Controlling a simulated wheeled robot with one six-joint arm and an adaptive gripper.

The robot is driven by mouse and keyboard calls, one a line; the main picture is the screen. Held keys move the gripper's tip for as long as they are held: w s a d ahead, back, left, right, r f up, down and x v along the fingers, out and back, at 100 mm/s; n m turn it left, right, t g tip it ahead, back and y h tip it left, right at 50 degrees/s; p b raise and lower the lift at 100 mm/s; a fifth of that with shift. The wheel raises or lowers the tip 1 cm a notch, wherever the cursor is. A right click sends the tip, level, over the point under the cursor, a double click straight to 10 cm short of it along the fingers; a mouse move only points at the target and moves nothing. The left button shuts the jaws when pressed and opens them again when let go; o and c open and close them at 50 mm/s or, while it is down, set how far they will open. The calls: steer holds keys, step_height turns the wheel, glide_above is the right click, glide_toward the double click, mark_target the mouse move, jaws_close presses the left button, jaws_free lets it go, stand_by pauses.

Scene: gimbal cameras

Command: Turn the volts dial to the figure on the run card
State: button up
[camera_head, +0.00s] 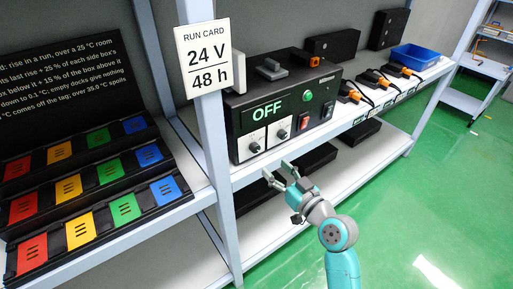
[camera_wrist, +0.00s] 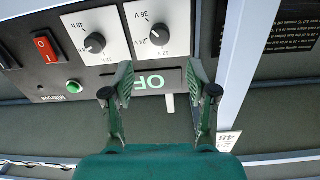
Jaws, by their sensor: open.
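The run card (camera_head: 204,62) on the shelf post reads 24 V and 48 h. The black control box (camera_head: 318,108) shows OFF in green on its display (camera_head: 267,111). Two dark round dials sit on white plates on its front. The volts dial (camera_head: 255,147) is the left one in the head view; it shows in the wrist view (camera_wrist: 160,35) beside volt figures, 36 V among them. The hours dial (camera_head: 282,133) is beside it, also in the wrist view (camera_wrist: 95,43). Pointer settings are too small to read. My gripper (camera_head: 279,173) is open and empty, below and in front of the dials.
A red switch (camera_head: 304,122) and a green button (camera_head: 308,96) are right of the dials. Orange-handled plugs (camera_head: 350,93) and a blue bin (camera_head: 414,57) stand farther along the shelf. A rack of coloured blocks (camera_head: 88,222) is at left. The green floor is clear.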

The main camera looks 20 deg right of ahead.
mark_target(257, 149)
steer(key=x, duration=0.9)
steer(key=shift+w+a, duration=0.15)
steer(key=shift+w, duration=0.25)
jaws_close()
